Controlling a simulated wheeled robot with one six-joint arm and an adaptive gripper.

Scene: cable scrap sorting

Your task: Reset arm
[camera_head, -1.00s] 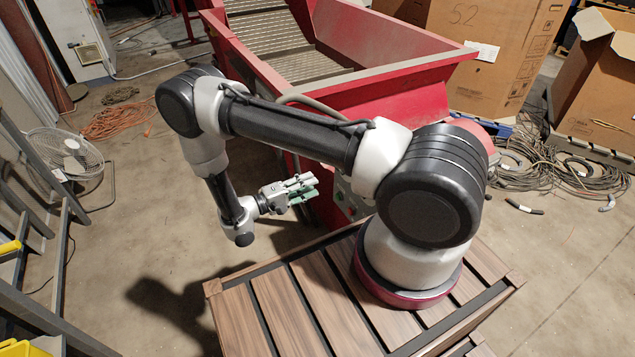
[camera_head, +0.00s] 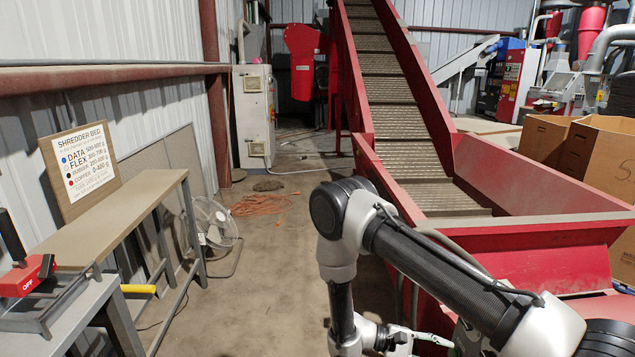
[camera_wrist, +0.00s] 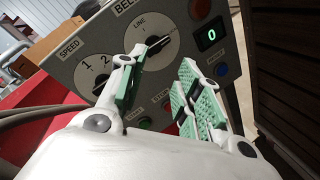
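My gripper (camera_wrist: 164,62) shows in the wrist view with its two green-padded fingers apart and nothing between them. It faces a grey control panel (camera_wrist: 70,62) with a SPEED knob (camera_wrist: 97,82), a LINE knob (camera_wrist: 150,42) and a green display (camera_wrist: 211,36) reading 0. The fingertips overlap the panel in the picture; whether they touch it cannot be told. In the head view my gripper (camera_head: 428,338) is at the bottom edge, beside the red hopper, partly cut off. My arm is bent, with its forearm hanging down.
The red hopper (camera_head: 560,232) and its conveyor belt (camera_head: 385,90) stand close to my arm. A bench (camera_head: 120,215) with a sign (camera_head: 82,165), a fan (camera_head: 212,222) and an orange cable coil (camera_head: 260,205) are at left. Cardboard boxes (camera_head: 605,155) stand at right. The floor between is clear.

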